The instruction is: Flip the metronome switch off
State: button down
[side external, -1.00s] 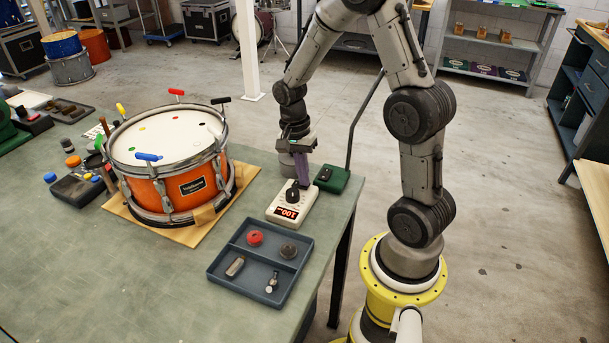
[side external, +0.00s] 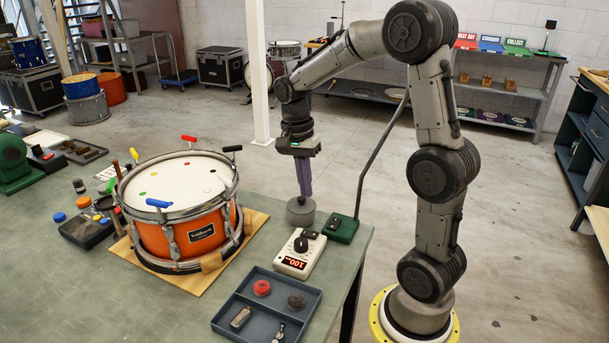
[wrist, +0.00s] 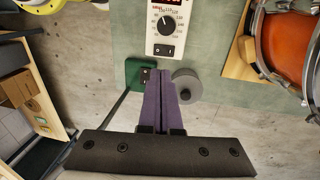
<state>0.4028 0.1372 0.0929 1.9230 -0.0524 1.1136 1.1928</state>
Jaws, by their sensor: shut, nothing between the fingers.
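The metronome (side external: 301,254) is a cream box on the bench with a black dial, a small black rocker switch (side external: 309,234) at its far end, and a display lit with red digits. In the wrist view the metronome (wrist: 178,38) is at the top, cut off by the frame edge, with its switch (wrist: 164,50) unobstructed; which way it is tipped is hard to tell. My gripper (side external: 305,194) has purple fingers pressed together and empty. It points down beyond the switch, apart from it. In the wrist view my fingertips (wrist: 158,70) show just below the metronome.
A green base (side external: 341,229) with its own black switch and a bent rod stands right of the metronome. A grey cylinder (side external: 300,212) stands behind it, near my fingertips. An orange drum (side external: 185,232) is at left; a divided tray (side external: 243,293) is in front.

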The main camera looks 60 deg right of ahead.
aim_at(314, 234)
jog(key=shift+w+r, duration=0.15)
jog(key=shift+r, duration=1.2)
jog(key=shift+s+d+r, duration=0.1)
jog(key=shift+s, duration=0.15)
jog(key=f, duration=0.4)
jog(key=s+f, duration=0.1)
jog(key=f, duration=0.9)
jog(key=shift+s, duration=0.35)
